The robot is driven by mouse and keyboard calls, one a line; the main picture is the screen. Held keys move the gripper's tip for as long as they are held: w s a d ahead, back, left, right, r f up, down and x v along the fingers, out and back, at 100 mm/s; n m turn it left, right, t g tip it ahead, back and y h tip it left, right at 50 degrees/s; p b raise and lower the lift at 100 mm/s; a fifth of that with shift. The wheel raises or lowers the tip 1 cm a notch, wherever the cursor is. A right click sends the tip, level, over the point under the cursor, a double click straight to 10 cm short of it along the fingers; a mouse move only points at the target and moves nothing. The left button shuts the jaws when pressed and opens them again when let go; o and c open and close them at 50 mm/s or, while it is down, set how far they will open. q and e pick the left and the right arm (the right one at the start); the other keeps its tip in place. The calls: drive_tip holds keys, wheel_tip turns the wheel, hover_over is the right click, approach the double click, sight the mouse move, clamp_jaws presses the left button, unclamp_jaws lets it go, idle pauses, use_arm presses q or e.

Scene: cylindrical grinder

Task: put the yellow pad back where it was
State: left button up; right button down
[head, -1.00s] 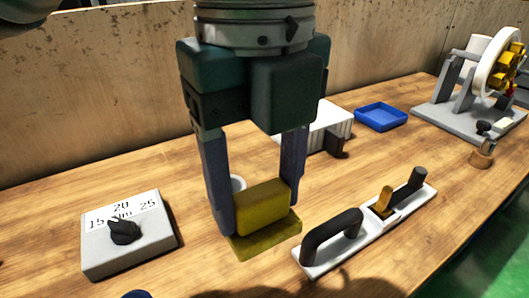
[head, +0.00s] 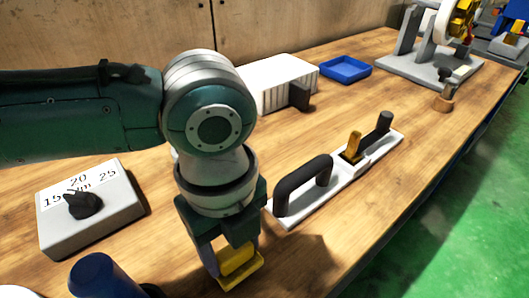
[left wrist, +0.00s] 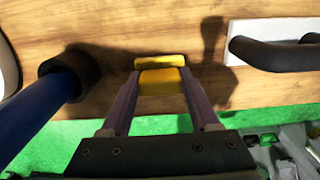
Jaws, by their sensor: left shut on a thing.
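The yellow pad (head: 238,268) is a yellow block on a flat yellow plate. My left gripper (head: 232,262) is shut on it, fingers pointing down, close to the table's front edge in the head view. In the left wrist view the pad (left wrist: 160,82) sits between the two fingertips (left wrist: 160,85), with wood beyond and around it. I cannot tell for sure whether its underside touches the table. My left wrist hides part of the table behind it. My right gripper does not show.
A white base with a black handle (head: 303,185) lies right of the gripper. A blue cylinder (head: 95,276) stands left of it, also in the left wrist view (left wrist: 45,110). A dial box (head: 90,220), blue tray (head: 345,70) and white ribbed block (head: 275,85) are farther off.

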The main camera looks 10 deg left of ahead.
use_arm(q)
drive_tip(key=shift+f, duration=0.45)
drive_tip(key=shift+f, duration=0.15)
drive_tip(key=o, duration=1.3)
drive_tip(key=shift+r, duration=0.6)
wheel_tip(320, 180, up, 11)
drive_tip(key=shift+r+p, duration=0.1)
drive_tip(key=shift+p, duration=0.9)
